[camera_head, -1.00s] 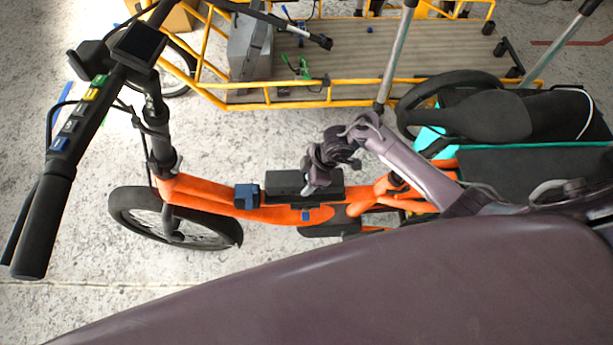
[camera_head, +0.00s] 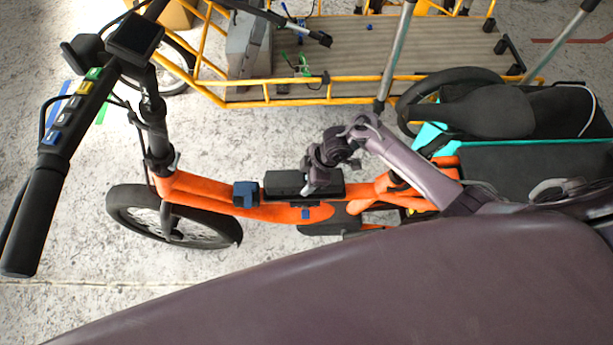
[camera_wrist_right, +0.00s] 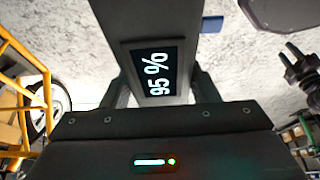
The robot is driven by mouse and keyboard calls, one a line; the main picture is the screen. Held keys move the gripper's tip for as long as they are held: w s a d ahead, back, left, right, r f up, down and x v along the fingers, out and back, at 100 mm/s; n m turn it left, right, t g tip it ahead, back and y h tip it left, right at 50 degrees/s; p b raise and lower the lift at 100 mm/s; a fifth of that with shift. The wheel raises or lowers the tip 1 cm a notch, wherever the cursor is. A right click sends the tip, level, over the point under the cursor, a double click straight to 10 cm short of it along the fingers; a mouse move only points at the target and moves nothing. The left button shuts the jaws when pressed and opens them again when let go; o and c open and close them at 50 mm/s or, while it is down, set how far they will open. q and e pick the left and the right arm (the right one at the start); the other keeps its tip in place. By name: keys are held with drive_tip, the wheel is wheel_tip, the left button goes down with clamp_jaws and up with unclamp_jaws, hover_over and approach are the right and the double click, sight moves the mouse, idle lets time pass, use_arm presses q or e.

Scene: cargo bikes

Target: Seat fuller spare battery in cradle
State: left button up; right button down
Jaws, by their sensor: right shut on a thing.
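A long black battery (camera_head: 284,182) lies lengthwise along the orange bike's frame tube. My right gripper (camera_head: 316,182) is shut on the battery from above. In the right wrist view, the battery (camera_wrist_right: 140,22) shows a display (camera_wrist_right: 157,74) reading 95 %, with my fingers on either side of it. A dark blue block (camera_head: 246,194) sits on the frame just left of the battery. The cradle surface under the battery is hidden, so I cannot tell whether the battery is fully down in it. My left gripper is not in view.
The orange bike frame (camera_head: 210,196) runs from the front wheel (camera_head: 125,212) toward the teal cargo bike at right. A yellow-railed cargo bed (camera_head: 380,62) stands behind. The handlebar (camera_head: 45,200) rises at the left. Pale floor is free between the bikes.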

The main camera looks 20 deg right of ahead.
drive_tip(key=shift+w+f+b, duration=0.15)
drive_tip(key=shift+f+b, duration=0.55)
drive_tip(key=shift+f, duration=0.15)
drive_tip(key=c, duration=0.6)
unclamp_jaws()
drive_tip(key=shift+o, duration=0.8)
drive_tip(key=shift+s+f, duration=0.2)
drive_tip(key=shift+s, duration=0.05)
wheel_tip(320, 180, up, 20)
drive_tip(key=p, duration=0.5)
drive_tip(key=shift+r, duration=0.15)
drive_tip(key=shift+w, duration=0.1)
